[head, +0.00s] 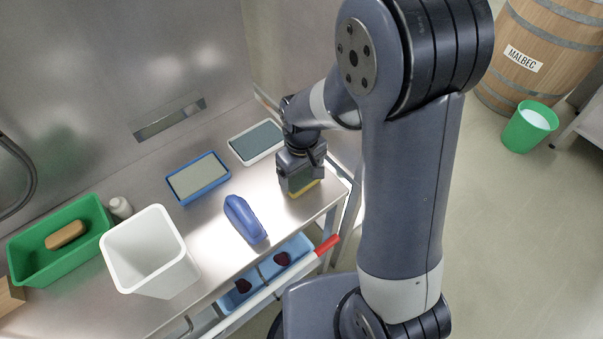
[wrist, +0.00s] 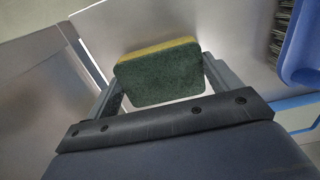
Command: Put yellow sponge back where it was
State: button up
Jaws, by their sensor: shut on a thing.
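The yellow sponge (head: 305,189) has a dark green scouring face, which fills most of what shows of it in the wrist view (wrist: 158,80). My gripper (head: 301,176) is shut on it, with one finger at each side. It is over the right end of the steel worktop, near the front edge. In the head view only a yellow strip shows below my gripper. I cannot tell whether the sponge touches the worktop.
A blue brush (head: 244,219) lies left of my gripper. A blue-rimmed tray (head: 222,168) and a white-rimmed tray (head: 234,149) sit behind. A white bin (head: 150,255) and a green tub (head: 30,270) with a tan block stand left. A red-ended rail (head: 327,244) runs along the front.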

aim_at(302, 176)
jog(key=shift+f, duration=0.5)
jog(key=shift+f, duration=0.1)
jog(key=o, duration=0.9)
notch_tip(302, 176, up, 12)
jog(key=shift+r, duration=0.15)
